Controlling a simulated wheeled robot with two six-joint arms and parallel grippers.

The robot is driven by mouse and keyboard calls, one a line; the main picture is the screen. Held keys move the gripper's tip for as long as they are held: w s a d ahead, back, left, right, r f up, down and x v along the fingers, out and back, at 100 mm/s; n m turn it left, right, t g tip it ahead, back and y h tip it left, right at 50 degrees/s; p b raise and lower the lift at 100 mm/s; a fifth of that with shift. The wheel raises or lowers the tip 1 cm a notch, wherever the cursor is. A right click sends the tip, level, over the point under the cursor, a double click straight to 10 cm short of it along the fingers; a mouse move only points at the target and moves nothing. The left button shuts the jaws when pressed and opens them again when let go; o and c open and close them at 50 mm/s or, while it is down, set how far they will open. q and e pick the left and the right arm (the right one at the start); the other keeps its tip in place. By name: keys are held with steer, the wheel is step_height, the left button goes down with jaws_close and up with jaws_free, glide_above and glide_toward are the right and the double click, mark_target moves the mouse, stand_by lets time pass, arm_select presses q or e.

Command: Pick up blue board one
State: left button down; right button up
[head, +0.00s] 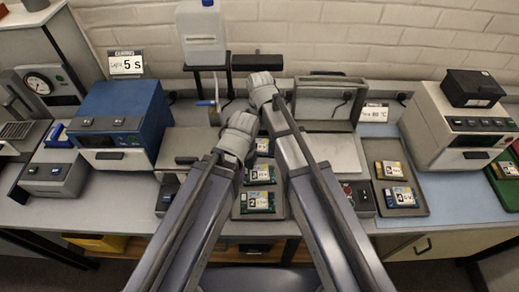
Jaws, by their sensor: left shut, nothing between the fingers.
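Several small labelled boards are in view, but I cannot read a number one on any of them. A dark tray (238,212) in the middle holds a board marked 2 (257,203), with another board (261,175) behind it and a third (262,147) partly hidden between my arms. A tray at right (414,172) holds a yellowish board (390,170) and a blue one that seems marked 4 (401,197). My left gripper (244,119) is shut and empty beyond the middle tray. My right gripper (265,88) is farther back; its fingers are not clear.
A blue machine (117,124) stands at left and a beige machine (460,125) at right. A clear jug (201,38) stands on a raised stand at the back. A green tray (501,181) is at far right. The blue mat (455,195) has free room.

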mark_target(259, 145)
arm_select(q)
step_height(259, 145, down, 4)
steer(key=b, duration=0.3)
steer(key=shift+f, duration=0.15)
arm_select(e)
step_height(259, 145, down, 4)
steer(key=shift+a+f, duration=0.1)
